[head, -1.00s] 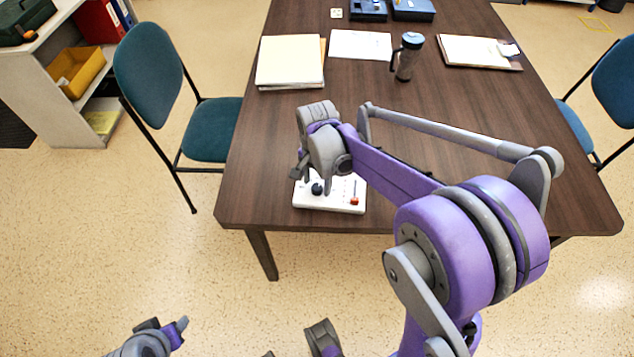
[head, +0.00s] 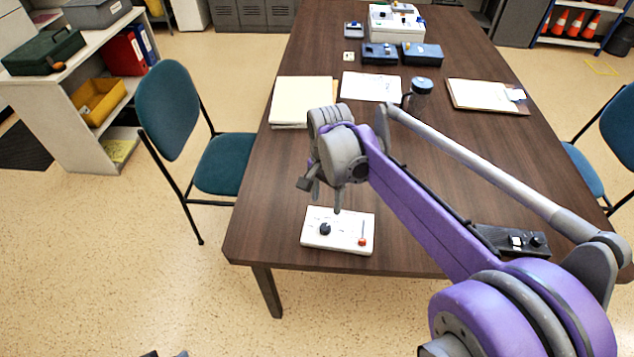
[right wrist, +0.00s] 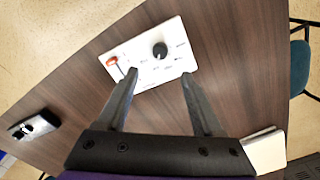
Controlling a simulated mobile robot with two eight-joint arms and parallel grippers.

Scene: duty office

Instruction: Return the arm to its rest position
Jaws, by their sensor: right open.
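My right arm reaches over the near end of the dark wooden table (head: 275,200). Its gripper (head: 325,200) is open and empty, above a white control panel near the table's front edge. The panel (head: 338,245) has a black knob (head: 325,229) and a red-handled slider (head: 362,241). In the right wrist view the two fingers (right wrist: 158,82) are spread, with the panel (right wrist: 150,65) beyond their tips and nothing between them. Only a small dark sliver of what seems my left gripper (head: 165,354) shows at the bottom edge; its jaws cannot be made out.
A black device (head: 512,240) lies at the table's right front, beside my right arm. Folders (head: 300,102), paper, a mug (head: 418,95) and a clipboard (head: 487,96) lie farther back. Teal chairs (head: 168,110) stand at both sides. Floor left of the table's front is clear.

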